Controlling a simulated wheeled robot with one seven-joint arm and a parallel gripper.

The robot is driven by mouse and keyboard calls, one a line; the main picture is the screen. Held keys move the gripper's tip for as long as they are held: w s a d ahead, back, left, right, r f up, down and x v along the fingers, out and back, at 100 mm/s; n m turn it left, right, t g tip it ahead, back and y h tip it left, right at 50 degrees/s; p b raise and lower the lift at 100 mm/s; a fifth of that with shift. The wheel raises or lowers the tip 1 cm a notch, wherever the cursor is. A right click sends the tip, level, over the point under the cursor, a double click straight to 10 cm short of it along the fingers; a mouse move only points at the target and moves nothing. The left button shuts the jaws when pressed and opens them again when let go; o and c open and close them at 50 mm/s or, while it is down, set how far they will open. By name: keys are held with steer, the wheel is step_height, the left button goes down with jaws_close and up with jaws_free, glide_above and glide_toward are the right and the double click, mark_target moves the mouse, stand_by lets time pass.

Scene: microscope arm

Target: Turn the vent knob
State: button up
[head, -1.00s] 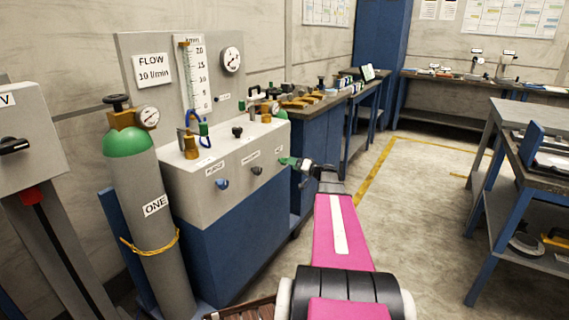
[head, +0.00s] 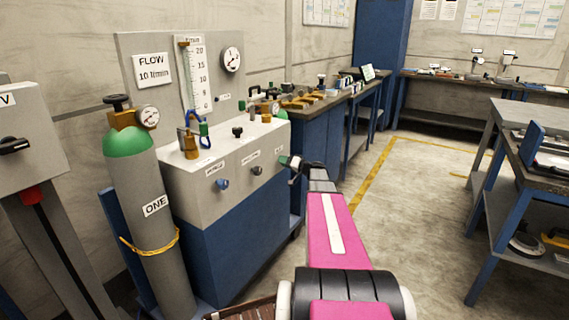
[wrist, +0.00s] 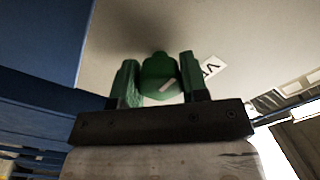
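The vent knob (wrist: 158,76) is green with a pale mark on it. It sits on the front of the grey gas panel (head: 236,168), at the right end of a row of knobs. In the wrist view it lies between the two fingers of my gripper (wrist: 160,82), which appear to touch it on both sides. A white label beginning with "V" (wrist: 211,69) is partly hidden by the right finger. In the head view my gripper (head: 287,162) is at the panel's right end and covers most of the knob.
A blue knob (head: 222,183) and a dark knob (head: 256,170) sit left of my gripper on the same face. A grey cylinder with a green top (head: 150,210) stands left of the panel. A workbench (head: 322,105) runs behind it.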

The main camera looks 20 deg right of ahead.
steer(key=shift+m, duration=0.4)
steer(key=m, duration=0.3)
steer(key=shift+m, duration=0.3)
steer(key=m, duration=0.4)
steer(key=shift+m, duration=0.3)
steer(key=m, duration=0.4)
steer(key=shift+m, duration=2.5)
steer(key=o, duration=0.9)
steer(key=shift+o, duration=0.2)
